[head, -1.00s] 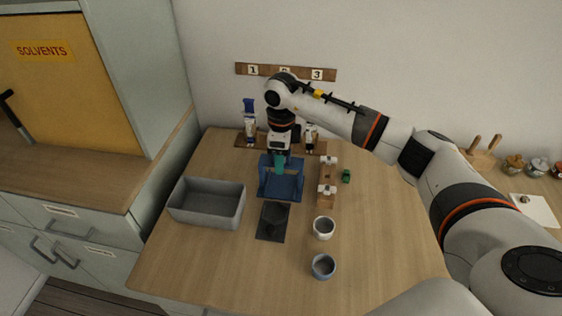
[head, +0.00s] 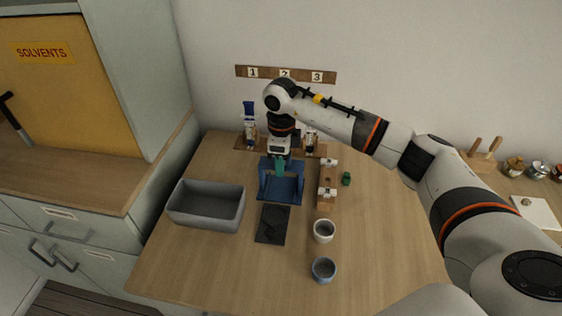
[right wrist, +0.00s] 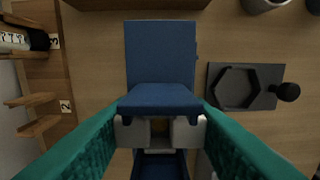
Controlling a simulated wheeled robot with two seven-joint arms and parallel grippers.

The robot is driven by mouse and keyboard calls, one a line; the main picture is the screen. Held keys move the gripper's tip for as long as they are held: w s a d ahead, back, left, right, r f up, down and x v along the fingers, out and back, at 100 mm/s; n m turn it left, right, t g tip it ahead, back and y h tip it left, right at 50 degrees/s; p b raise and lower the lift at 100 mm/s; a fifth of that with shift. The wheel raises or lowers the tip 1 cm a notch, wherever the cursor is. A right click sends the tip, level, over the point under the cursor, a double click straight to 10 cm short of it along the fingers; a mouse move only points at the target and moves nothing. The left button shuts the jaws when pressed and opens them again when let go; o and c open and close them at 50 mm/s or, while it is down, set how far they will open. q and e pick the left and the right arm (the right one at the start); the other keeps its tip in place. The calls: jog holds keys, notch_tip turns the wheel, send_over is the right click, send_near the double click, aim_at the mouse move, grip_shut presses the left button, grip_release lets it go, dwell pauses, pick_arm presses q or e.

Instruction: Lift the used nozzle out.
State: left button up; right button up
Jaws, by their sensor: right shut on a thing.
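My right gripper (head: 280,170), with teal fingers, points down inside the blue stand (head: 287,190) at the back of the table. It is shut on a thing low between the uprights. In the right wrist view, pale grey parts (right wrist: 188,132) show between its fingertips (right wrist: 158,128), close beside a dark blue block (right wrist: 160,101). I take the gripped thing to be the used nozzle, but its shape is mostly hidden. I cannot tell whether it is clear of the stand. My left gripper is not in view.
A grey bin (head: 206,216) stands left of the stand, and a black plate (head: 272,237) lies in front. A white cup (head: 324,231) and a blue cup (head: 323,269) stand nearer.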

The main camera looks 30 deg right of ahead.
jog(key=shift+r+p, duration=2.5)
jog(key=shift+r, duration=1.75)
